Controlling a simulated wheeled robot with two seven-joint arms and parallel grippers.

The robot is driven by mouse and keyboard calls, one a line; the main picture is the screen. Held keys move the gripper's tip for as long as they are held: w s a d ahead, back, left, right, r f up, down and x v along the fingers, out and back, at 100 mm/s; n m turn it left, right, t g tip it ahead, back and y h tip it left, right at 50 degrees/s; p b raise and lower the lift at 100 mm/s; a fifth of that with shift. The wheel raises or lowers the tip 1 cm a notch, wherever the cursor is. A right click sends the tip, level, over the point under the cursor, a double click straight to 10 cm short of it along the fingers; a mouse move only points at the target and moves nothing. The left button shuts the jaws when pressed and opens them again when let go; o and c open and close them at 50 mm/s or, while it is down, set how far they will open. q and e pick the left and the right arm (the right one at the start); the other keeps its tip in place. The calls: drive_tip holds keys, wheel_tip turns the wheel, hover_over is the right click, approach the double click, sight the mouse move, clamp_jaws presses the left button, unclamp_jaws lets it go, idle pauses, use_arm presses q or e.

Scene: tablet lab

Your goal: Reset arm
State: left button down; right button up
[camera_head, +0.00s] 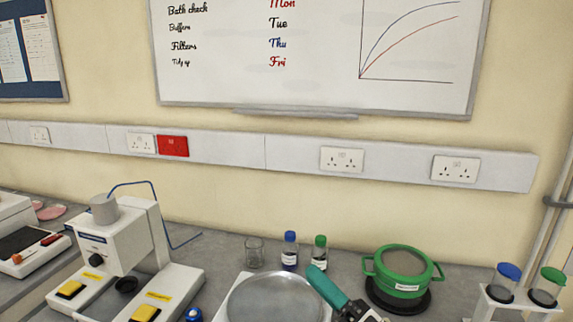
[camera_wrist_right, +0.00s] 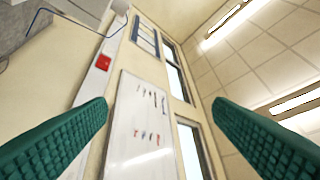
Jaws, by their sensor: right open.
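My right gripper (camera_head: 328,288) shows at the bottom of the head view, right of centre, with a teal finger slanting up and left over the edge of a round grey pan (camera_head: 272,300). In the right wrist view both ridged teal fingers of the right gripper (camera_wrist_right: 160,108) are spread wide with nothing between them. That camera looks up past the whiteboard towards the ceiling. My left gripper is not in view.
A white machine with yellow labels (camera_head: 125,245) stands at left. A glass beaker (camera_head: 254,252), a blue-capped bottle (camera_head: 290,250) and a green-capped bottle (camera_head: 319,251) stand behind the pan. A green two-handled pot (camera_head: 404,268) and a tube rack (camera_head: 503,312) are at right.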

drive_tip(key=s+d+f+m+t+h, duration=0.1)
drive_tip(key=d+f+m+h, duration=0.7)
drive_tip(key=m, duration=0.4)
drive_tip(key=s+d+f+m+t+h, duration=0.1)
drive_tip(key=d+f+m+h, duration=0.45)
drive_tip(key=m+h, duration=0.55)
drive_tip(key=s+d+f+m+g+y, duration=0.1)
drive_tip(key=s+f+m+g, duration=0.5)
drive_tip(key=s+f, duration=0.4)
drive_tip(key=s+f+m+g+y, duration=0.1)
drive_tip(key=s+f+m+g, duration=0.3)
drive_tip(key=s+f+g, duration=0.6)
wheel_tip(320, 180, down, 26)
drive_tip(key=s+t+b, duration=0.1)
drive_tip(key=s+b, duration=0.2)
drive_tip(key=b, duration=0.2)
drive_tip(key=s+d+f+b, duration=0.1)
drive_tip(key=s+f+b, duration=0.1)
drive_tip(key=s+f, duration=0.6)
drive_tip(key=s+d+f+n+g+b, duration=0.1)
drive_tip(key=s+d+f+b, duration=0.1)
drive_tip(key=s+f, duration=0.6)
wheel_tip(320, 180, down, 6)
drive_tip(key=shift+s+d+h+b, duration=0.15)
drive_tip(key=shift+s+h+b, duration=0.2)
drive_tip(key=shift+b, duration=0.15)
